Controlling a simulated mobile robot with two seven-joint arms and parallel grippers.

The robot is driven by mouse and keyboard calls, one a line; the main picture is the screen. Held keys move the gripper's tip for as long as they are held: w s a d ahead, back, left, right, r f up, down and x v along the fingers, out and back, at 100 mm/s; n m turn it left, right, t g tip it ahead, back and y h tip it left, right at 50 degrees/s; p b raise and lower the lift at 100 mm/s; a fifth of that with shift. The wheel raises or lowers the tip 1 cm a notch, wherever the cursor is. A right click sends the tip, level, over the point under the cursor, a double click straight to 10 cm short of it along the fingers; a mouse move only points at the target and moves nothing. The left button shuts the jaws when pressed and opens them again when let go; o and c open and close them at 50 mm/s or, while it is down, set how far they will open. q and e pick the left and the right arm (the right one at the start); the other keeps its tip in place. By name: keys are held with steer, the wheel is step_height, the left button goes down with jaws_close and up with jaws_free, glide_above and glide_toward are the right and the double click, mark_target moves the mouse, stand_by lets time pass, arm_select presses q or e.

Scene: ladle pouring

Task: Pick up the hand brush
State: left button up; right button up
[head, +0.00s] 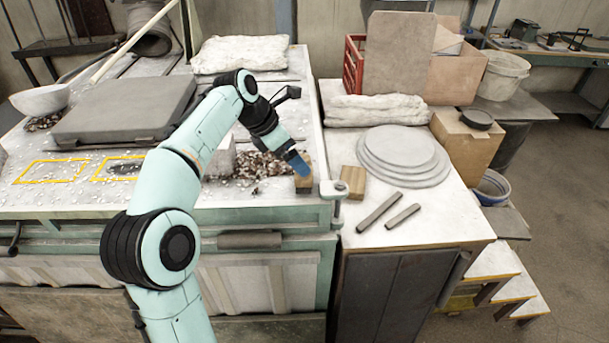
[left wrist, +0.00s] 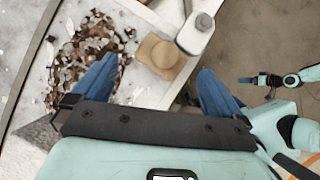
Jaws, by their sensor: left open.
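A small tan wooden block-shaped piece (head: 304,181), which may be the hand brush, stands at the right front corner of the left bench; no bristles can be made out. My left gripper (head: 296,162) is just above it, and its blue finger partly covers it in the head view. In the left wrist view, the wooden piece (left wrist: 160,55) shows beyond and between the open fingers of the left gripper (left wrist: 157,68), with nothing held. My right gripper (left wrist: 256,80) shows small at the right of that view; its jaw state is unclear.
Brown and white debris (head: 250,168) lies left of the wooden piece. A pale metal fitting (head: 335,189) stands close on its right. Another wooden block (head: 352,183), round grey discs (head: 400,150) and two grey bars (head: 380,212) are on the right table.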

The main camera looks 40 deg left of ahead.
arm_select(q)
steer(key=x, duration=0.4)
steer(key=shift+d, duration=0.3)
steer(key=shift+w+d+f, duration=0.1)
steer(key=shift+w+f, duration=0.3)
steer(key=shift+f, duration=0.05)
steer(key=c, duration=0.9)
steer(key=shift+r, duration=0.1)
step_height(320, 180, up, 10)
steer(key=shift+f, duration=0.1)
steer(key=shift+o, duration=1)
